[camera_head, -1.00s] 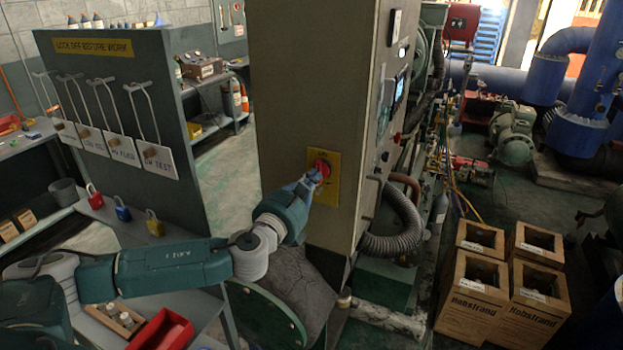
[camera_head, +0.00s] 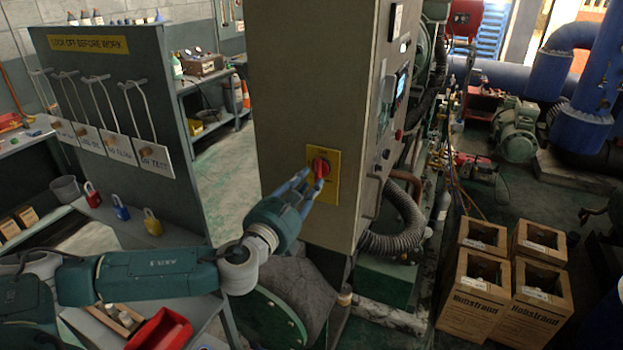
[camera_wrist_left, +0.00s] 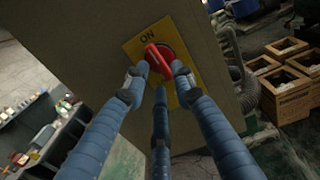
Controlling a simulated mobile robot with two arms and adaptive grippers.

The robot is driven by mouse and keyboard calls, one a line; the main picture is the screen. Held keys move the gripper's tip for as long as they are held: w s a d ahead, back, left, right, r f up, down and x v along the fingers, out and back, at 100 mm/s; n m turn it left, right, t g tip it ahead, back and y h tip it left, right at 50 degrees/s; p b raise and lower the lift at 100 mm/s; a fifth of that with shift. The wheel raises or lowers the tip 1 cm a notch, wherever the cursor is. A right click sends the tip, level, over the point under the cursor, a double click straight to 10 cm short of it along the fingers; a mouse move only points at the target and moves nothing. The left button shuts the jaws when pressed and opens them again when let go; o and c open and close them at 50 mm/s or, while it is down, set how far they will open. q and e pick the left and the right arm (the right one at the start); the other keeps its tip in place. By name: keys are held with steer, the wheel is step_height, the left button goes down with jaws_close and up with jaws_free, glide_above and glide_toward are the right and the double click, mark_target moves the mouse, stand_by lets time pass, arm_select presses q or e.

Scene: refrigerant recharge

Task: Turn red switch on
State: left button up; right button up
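The red switch (camera_head: 319,167) is a rotary handle on a yellow plate (camera_head: 331,189) on the side of the tall grey cabinet. In the left wrist view the red handle (camera_wrist_left: 158,60) sits tilted, and the word ON shows at the plate's top. My left gripper (camera_head: 312,181) is in front of the switch. In the left wrist view its blue fingers (camera_wrist_left: 160,75) are spread on both sides of the handle, with a third finger below. Whether they touch the handle I cannot tell. My right gripper is not in view.
The grey cabinet (camera_head: 285,100) rises right behind the switch. A corrugated hose (camera_head: 400,225) bends out at its right. A lock-off board (camera_head: 100,90) and coloured padlocks (camera_head: 122,208) are at the left. Wooden crates (camera_head: 480,290) stand on the floor at the right.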

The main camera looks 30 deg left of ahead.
arm_select(q)
steer(key=shift+s+d+r, duration=0.1)
steer(key=shift+s, duration=1.35)
steer(key=shift+s+d, duration=0.1)
steer(key=shift+s, duration=1.35)
steer(key=shift+w, duration=0.1)
